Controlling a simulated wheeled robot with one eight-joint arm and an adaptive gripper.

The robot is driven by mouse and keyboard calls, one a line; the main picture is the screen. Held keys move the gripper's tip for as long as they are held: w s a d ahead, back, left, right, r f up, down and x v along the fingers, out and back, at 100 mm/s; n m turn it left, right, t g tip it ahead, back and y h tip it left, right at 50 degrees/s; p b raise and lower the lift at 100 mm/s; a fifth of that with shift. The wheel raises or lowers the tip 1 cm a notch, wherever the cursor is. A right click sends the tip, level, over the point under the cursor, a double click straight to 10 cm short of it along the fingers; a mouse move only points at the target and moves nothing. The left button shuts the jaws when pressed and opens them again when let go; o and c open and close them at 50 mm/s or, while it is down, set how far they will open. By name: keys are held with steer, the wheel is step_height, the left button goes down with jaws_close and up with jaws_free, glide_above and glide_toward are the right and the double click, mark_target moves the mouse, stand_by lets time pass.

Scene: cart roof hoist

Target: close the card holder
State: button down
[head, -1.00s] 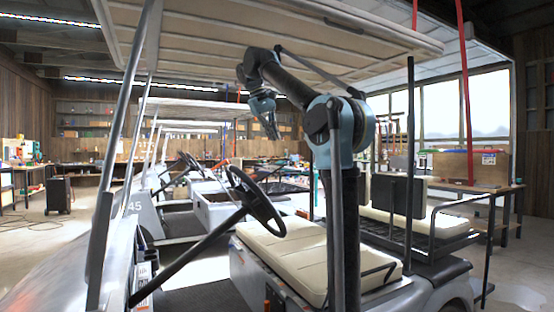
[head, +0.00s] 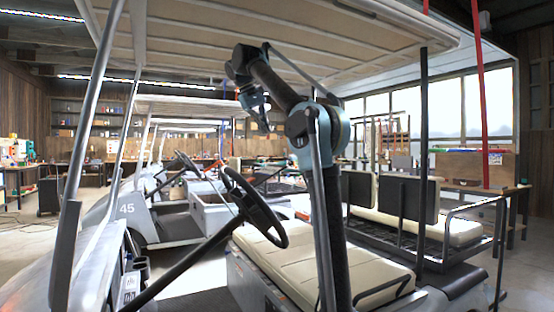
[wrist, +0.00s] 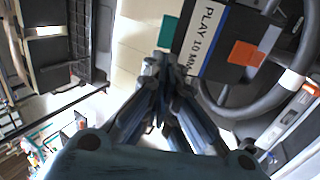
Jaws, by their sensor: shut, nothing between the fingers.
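My gripper (head: 262,118) hangs below the cart roof, above the seat and steering wheel, pointing down. In the wrist view its fingers (wrist: 165,68) are together and empty.
The steering wheel (head: 255,207) stands left of my arm and shows at the right in the wrist view. The cream front seat (head: 295,262) lies below. The roof (head: 270,30) is close overhead.

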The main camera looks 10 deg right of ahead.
mark_target(278, 163)
steer(key=x, duration=1.2)
steer(key=shift+d+f, duration=0.1)
